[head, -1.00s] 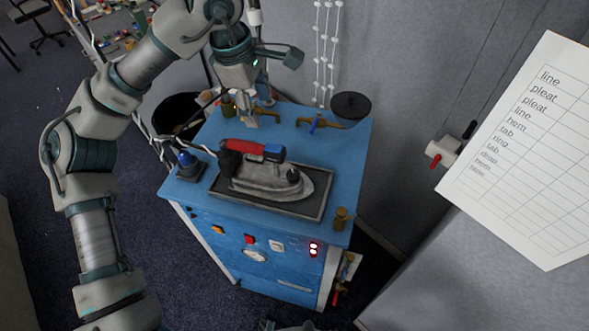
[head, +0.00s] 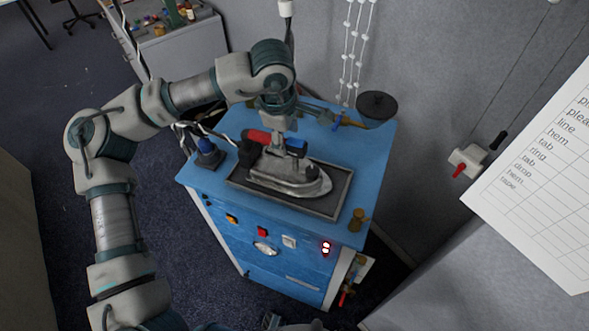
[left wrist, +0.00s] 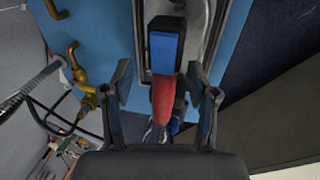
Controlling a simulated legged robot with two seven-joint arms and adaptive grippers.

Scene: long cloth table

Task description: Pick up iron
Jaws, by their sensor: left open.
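The iron (head: 290,176) has a grey body and a red and blue handle. It rests on a dark framed tray (head: 330,209) on top of the blue cabinet (head: 366,182). My left gripper (head: 281,148) is over the handle in the head view and hides its middle. In the left wrist view the open fingers of my left gripper (left wrist: 160,100) stand on either side of the red part of the handle (left wrist: 168,100), with gaps. I cannot tell how far above the handle they are. My right gripper is not clearly in view.
A blue-capped fitting (head: 207,153) stands on the cabinet's left corner, and a brass knob (head: 357,219) on its front right corner. Brass taps (head: 350,122) and a dark round dish (head: 377,108) are at the back. A paper list (head: 545,185) is at the right.

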